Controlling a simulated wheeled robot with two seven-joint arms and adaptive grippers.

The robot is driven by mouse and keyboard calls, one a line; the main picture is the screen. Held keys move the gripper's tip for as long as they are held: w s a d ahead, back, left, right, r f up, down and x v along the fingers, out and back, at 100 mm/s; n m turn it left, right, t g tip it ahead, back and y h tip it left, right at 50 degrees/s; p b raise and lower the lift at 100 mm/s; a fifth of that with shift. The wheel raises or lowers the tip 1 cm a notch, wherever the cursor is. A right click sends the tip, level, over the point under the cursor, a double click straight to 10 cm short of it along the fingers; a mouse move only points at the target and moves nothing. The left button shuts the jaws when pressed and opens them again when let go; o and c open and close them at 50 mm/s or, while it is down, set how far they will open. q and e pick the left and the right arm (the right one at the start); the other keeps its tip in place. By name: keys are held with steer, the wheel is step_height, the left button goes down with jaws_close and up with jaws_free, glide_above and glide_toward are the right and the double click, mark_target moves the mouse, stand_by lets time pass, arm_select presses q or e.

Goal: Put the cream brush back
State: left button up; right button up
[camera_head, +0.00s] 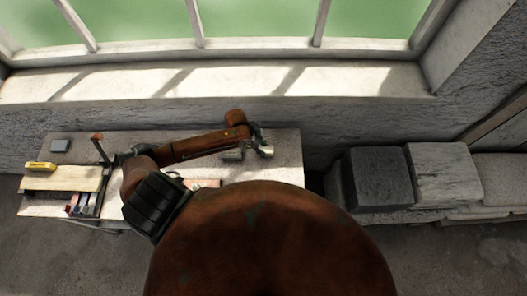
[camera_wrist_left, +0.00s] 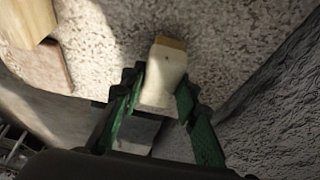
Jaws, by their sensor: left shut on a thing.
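The cream brush (camera_wrist_left: 163,76) sits between the green fingers of my left gripper (camera_wrist_left: 158,92) in the left wrist view. It has a pale cream body and a tan end pointing away from the gripper. In the head view my left gripper (camera_head: 260,143) is over the right end of the table (camera_head: 285,170), with the cream brush (camera_head: 267,151) at its tip. The gripper is shut on the brush. Whether the brush touches the tabletop is hard to tell. My right gripper does not show.
A dark grey object (camera_head: 232,156) lies left of the gripper. Stone blocks (camera_head: 377,178) stand right of the table, below the window sill (camera_head: 215,82).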

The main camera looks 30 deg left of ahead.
arm_select(q)
steer(key=shift+s+f, duration=0.1)
steer(key=shift+f, duration=0.95)
steer(key=shift+f, duration=0.1)
steer(key=o, duration=1)
steer(key=v, duration=1.2)
steer(key=shift+d, duration=0.1)
